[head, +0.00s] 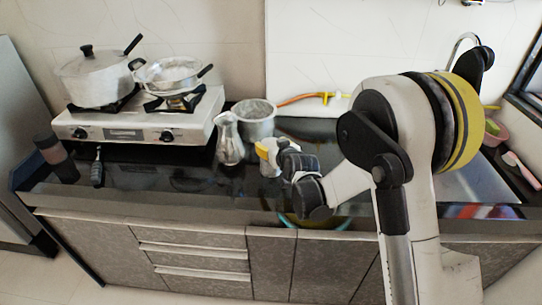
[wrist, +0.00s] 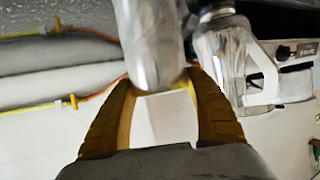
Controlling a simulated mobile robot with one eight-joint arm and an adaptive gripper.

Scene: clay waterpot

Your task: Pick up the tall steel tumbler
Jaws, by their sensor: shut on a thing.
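The tall steel tumbler (wrist: 150,38) is a shiny plain cylinder in the wrist view, between the two yellow fingertips of my gripper (wrist: 162,80). The fingers are shut on its sides. In the head view my gripper (head: 267,152) is over the counter, and part of the tumbler (head: 268,168) shows just below the yellow finger. The rest of it is hidden by my gripper. I cannot tell whether its base touches the counter.
A wide steel pot (head: 256,121) stands behind. A gas stove (head: 135,128) with two pans is at left. The dark counter (head: 185,178) is clear in front.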

